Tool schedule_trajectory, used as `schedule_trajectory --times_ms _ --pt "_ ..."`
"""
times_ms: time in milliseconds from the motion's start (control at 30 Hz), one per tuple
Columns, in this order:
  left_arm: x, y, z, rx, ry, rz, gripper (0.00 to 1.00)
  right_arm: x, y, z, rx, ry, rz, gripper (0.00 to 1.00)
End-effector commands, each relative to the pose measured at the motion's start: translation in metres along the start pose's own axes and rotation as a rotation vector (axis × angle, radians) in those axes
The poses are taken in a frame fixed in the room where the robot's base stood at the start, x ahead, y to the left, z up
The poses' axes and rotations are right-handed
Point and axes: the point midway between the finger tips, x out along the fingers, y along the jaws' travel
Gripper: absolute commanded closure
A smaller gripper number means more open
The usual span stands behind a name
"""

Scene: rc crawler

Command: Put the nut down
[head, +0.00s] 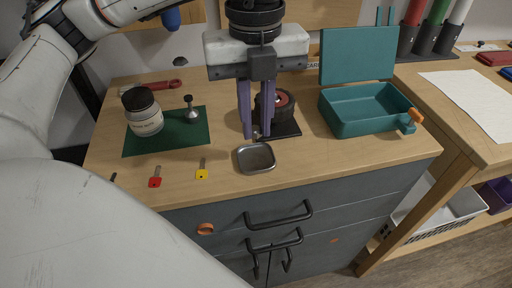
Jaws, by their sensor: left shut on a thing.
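My left gripper (256,135) points straight down over the workbench, its two purple fingers close together. It is shut on the nut, which is tiny between the fingertips and mostly hidden. The fingertips are just behind the back rim of a small metal dish (257,169), which looks empty. I cannot tell whether the nut touches the bench. A black wheel with a red hub (284,101) stands on a dark base just behind and right of the fingers, partly covered by them. My right gripper is not in view.
A green mat (180,140) at left holds a labelled jar (143,112) and a small metal stand (191,109). Red (155,182) and yellow (201,174) tagged keys lie near the front edge. An open teal box (369,116) stands at right. The front right bench is clear.

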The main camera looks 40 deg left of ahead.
Motion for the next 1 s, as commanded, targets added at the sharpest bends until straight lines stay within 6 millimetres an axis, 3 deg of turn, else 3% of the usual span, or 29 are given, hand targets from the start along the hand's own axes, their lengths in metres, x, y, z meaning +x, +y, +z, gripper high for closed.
schedule_trajectory --times_ms 100,267,500,867,900,1000 --pt "0.018 0.001 0.000 0.002 0.000 0.001 1.00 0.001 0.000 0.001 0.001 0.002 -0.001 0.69" --pt "0.030 0.000 0.000 0.002 0.000 0.000 1.00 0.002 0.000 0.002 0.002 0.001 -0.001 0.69" --pt "0.061 0.001 0.000 0.003 0.001 0.001 1.00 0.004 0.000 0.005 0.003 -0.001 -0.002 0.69" --pt "0.066 0.000 0.000 0.003 0.000 -0.001 1.00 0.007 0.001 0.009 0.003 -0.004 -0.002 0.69" --pt "0.065 0.000 0.000 0.003 -0.001 -0.001 0.82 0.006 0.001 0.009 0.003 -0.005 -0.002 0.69" --pt "0.064 0.000 0.000 0.003 -0.001 -0.001 0.77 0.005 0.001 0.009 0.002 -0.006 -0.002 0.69"
